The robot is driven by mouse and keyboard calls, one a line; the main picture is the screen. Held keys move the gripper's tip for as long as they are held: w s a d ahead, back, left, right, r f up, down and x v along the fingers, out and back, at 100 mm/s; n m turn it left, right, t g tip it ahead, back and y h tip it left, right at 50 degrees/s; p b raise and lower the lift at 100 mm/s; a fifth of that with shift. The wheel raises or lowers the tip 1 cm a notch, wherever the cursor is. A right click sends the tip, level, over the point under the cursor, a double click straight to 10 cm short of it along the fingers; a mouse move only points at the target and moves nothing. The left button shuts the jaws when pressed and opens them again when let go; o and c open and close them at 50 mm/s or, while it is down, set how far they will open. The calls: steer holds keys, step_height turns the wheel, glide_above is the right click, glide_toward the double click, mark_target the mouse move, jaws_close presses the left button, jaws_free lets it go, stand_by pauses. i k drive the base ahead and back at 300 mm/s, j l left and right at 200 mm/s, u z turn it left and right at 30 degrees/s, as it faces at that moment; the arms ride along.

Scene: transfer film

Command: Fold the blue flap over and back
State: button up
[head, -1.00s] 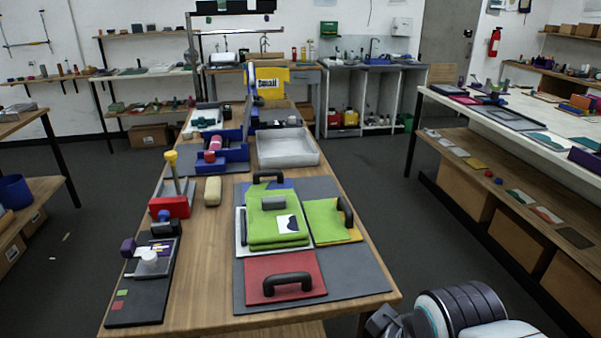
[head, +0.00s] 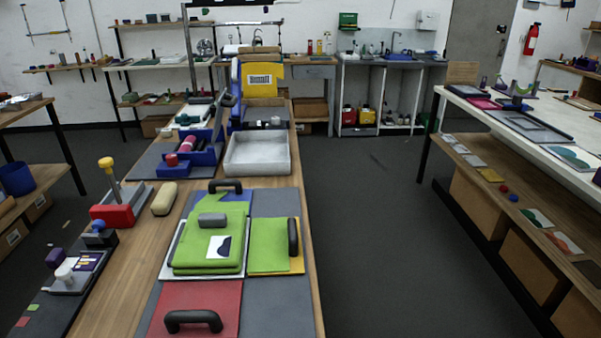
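A blue flap with a black handle (head: 225,187) lies at the far side of a board on the wooden table. Only its edge (head: 240,197) shows, as green cloth (head: 208,258) covers much of it. The green cloth lies folded in the middle, with a grey block (head: 212,220) and a white card with a dark shape (head: 219,246) on top. A red flap (head: 200,300) with a black handle lies at the near side. A yellow flap (head: 298,265) lies at the right, mostly under green cloth, with an upright-looking black handle (head: 293,237). My gripper is not in view.
A grey tray (head: 257,168) stands behind the board. A red block with a yellow-topped rod (head: 118,210), a tan block (head: 164,198) and a dark board with small parts (head: 60,300) lie to the left. The floor right of the table (head: 400,250) is clear.

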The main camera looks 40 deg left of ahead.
mark_target(239, 194)
steer(key=i+l+z, duration=0.25)
steer(key=i, duration=0.35)
steer(key=i+u, duration=0.7)
steer(key=i+l+u, duration=0.15)
steer(key=i+u, duration=0.2)
steer(key=i+j+u, duration=0.1)
steer(key=i+u, duration=0.2)
steer(key=u, duration=0.15)
steer(key=i+u, duration=0.3)
steer(key=u, duration=0.15)
steer(key=i+u, duration=0.3)
steer(key=u, duration=0.15)
steer(key=i+l+u, duration=0.25)
steer(key=u, duration=0.2)
steer(key=i+u, duration=0.15)
steer(key=u, duration=0.25)
steer(key=i+u, duration=0.15)
steer(key=u, duration=0.2)
steer(key=i+u, duration=0.15)
steer(key=u, duration=0.25)
steer(key=i+l+u, duration=0.1)
steer(key=u, duration=0.3)
steer(key=i+l+u, duration=0.15)
steer(key=i+u, duration=0.25)
steer(key=k, duration=0.1)
